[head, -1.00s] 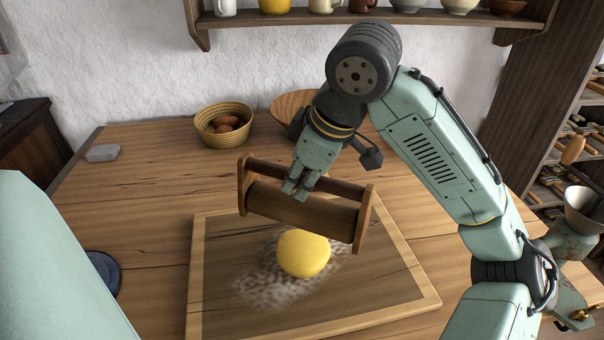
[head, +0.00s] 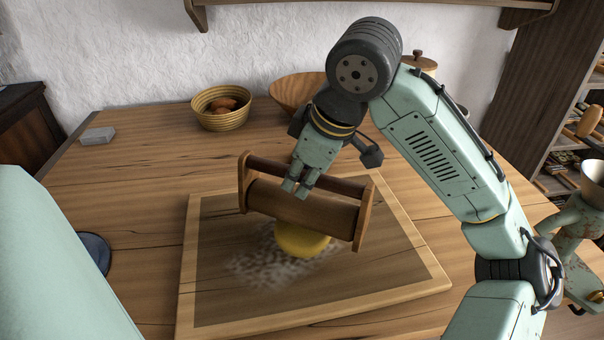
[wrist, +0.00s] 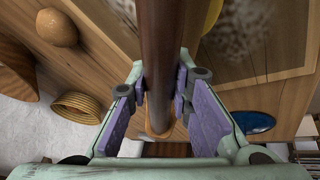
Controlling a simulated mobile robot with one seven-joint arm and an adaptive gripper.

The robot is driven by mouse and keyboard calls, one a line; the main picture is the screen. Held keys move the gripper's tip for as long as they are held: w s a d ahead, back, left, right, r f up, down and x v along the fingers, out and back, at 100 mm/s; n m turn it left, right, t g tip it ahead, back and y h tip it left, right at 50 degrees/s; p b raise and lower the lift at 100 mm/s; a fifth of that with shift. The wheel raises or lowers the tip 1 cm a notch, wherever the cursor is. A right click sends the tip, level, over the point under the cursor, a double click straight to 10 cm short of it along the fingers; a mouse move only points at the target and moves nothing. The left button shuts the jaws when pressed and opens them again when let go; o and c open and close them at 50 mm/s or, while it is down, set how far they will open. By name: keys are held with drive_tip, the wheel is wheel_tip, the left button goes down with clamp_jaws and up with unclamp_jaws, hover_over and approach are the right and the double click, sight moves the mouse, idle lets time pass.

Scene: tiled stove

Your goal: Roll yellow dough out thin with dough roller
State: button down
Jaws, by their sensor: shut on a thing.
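The dough roller (head: 302,208) is a brown wooden cylinder in a frame with a handle bar on top. My gripper (head: 297,186) is shut on its handle bar, which runs between the purple finger pads in the wrist view (wrist: 160,85). The roller is above the board, over the far part of the yellow dough (head: 303,242). The dough is a thick round lump on the floured board (head: 215,300), partly hidden behind the roller. I cannot tell if roller and dough touch. A sliver of dough shows at the top of the wrist view (wrist: 212,14).
A woven basket of eggs (head: 222,108) and a wooden bowl (head: 295,92) stand at the back of the table. A grey block (head: 97,136) lies back left, a blue plate (head: 95,252) at the left edge. The board around the dough is clear.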

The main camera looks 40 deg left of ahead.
sight(285, 208)
drive_tip(key=shift+f, duration=0.55)
idle(0.6)
drive_tip(key=shift+s+d+p, duration=0.2)
drive_tip(key=shift+s+d, duration=0.1)
drive_tip(key=shift+s, duration=0.6)
drive_tip(key=shift+s+d+p, duration=0.15)
drive_tip(key=shift+s+d, duration=0.1)
drive_tip(key=shift+s, duration=0.6)
drive_tip(key=w+a+p, duration=0.1)
drive_tip(key=w+a, duration=0.1)
drive_tip(key=w, duration=0.5)
drive_tip(key=shift+a, duration=0.15)
drive_tip(key=shift+s, duration=0.1)
drive_tip(key=shift+s+d+p, duration=0.25)
drive_tip(key=shift+s+p, duration=0.05)
drive_tip(key=shift+s, duration=0.4)
drive_tip(key=shift+s+d+p, duration=0.2)
drive_tip(key=shift+s+p, duration=0.05)
drive_tip(key=shift+s, duration=0.4)
wheel_tip(285, 208, up, 7)
drive_tip(key=p, duration=0.7)
drive_tip(key=shift+w+r, duration=0.1)
